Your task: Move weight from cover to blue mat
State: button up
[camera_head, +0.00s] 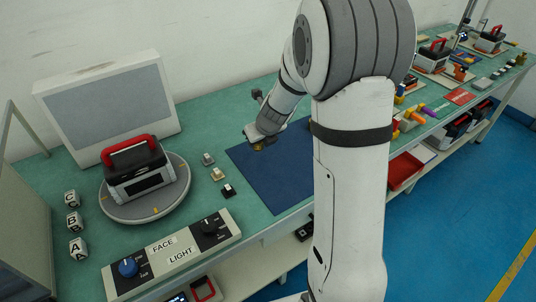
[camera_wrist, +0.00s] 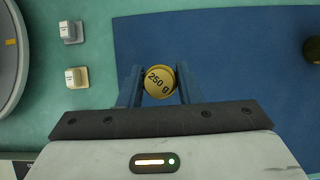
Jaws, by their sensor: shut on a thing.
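My gripper (camera_head: 259,143) is at the far left part of the blue mat (camera_head: 268,183). In the wrist view my gripper (camera_wrist: 158,72) is shut on a round brass weight (camera_wrist: 160,83) marked "250 g", with one finger on each side of it. The weight shows as a small gold spot (camera_head: 258,148) under the gripper in the head view. In the wrist view the blue mat (camera_wrist: 230,45) lies beneath the weight; the gap between them is hard to judge. I cannot pick out the cover; my arm hides part of the bench.
A dark brass round thing (camera_wrist: 313,50) is at the right edge of the wrist view, over the mat. Small blocks (camera_head: 218,174) stand left of the mat. A turntable (camera_head: 115,205) bears a red-handled case (camera_head: 140,175). A control panel (camera_head: 170,255) lies in front.

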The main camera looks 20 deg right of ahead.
aim_at(258, 160)
jog(key=shift+a+f+b, duration=0.1)
jog(key=shift+f+b, duration=1.3)
jog(key=shift+f, duration=1.35)
jog(key=shift+f, duration=0.15)
jog(key=o, duration=1.1)
jog(key=shift+o, duration=0.2)
